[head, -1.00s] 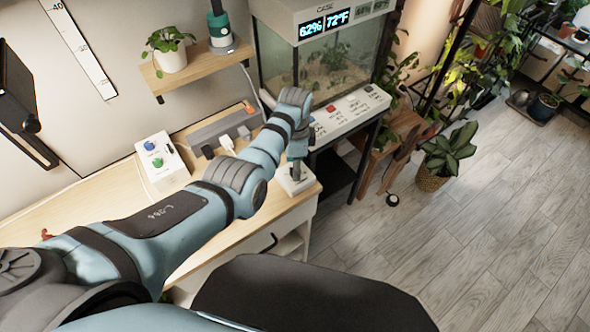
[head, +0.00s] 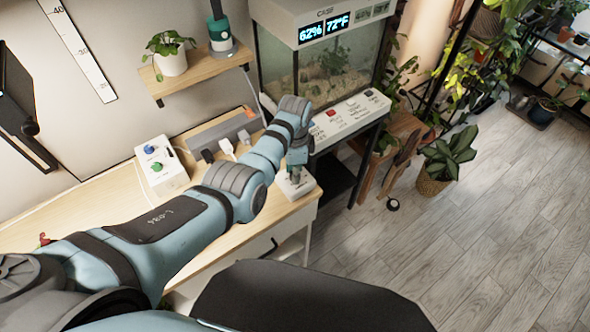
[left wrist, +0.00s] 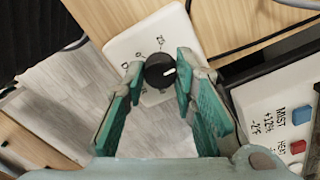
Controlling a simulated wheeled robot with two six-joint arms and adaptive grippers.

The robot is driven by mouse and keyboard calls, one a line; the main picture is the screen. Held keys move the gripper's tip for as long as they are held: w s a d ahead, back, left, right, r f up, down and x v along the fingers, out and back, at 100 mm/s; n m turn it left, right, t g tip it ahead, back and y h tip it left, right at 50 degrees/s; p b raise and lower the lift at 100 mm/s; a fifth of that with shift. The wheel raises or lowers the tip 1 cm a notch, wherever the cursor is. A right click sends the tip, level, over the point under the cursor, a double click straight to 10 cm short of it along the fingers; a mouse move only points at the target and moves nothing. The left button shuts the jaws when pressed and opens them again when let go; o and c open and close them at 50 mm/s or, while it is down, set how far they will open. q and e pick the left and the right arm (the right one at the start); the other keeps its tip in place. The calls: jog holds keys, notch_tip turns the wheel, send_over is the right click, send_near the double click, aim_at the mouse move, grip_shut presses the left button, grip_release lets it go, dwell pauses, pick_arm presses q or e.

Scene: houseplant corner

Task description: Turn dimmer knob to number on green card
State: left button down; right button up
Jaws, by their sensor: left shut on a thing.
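The dimmer is a white plate (left wrist: 125,45) with a black round knob (left wrist: 160,71) that has a white pointer mark. Small printed marks ring the knob, too small to read surely. In the head view the dimmer plate (head: 306,183) lies at the desk's right end, partly hidden under my left gripper (head: 297,167). In the left wrist view the teal fingers of my left gripper (left wrist: 161,74) are closed on the knob from both sides. The pointer aims right and slightly up in that view. I see no green card. My right gripper is out of view.
A white box (head: 162,165) with a green and a blue knob stands on the desk (head: 90,215). A power strip (head: 222,135) with plugs lies behind my arm. A terrarium (head: 335,70) with a button panel (head: 350,118) stands close to the right. Open floor lies further right.

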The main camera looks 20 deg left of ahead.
pick_arm(q)
jog(key=shift+n+p, duration=0.4)
jog(key=shift+n, duration=0.6)
jog(key=n, duration=0.2)
jog(key=shift+n+p, duration=0.3)
jog(key=shift+p, duration=0.05)
jog(key=n, duration=0.3)
jog(key=shift+n, duration=0.3)
jog(key=shift+n+p, duration=0.35)
jog(key=shift+n, duration=1.25)
jog(key=c, duration=1.3)
grip_release()
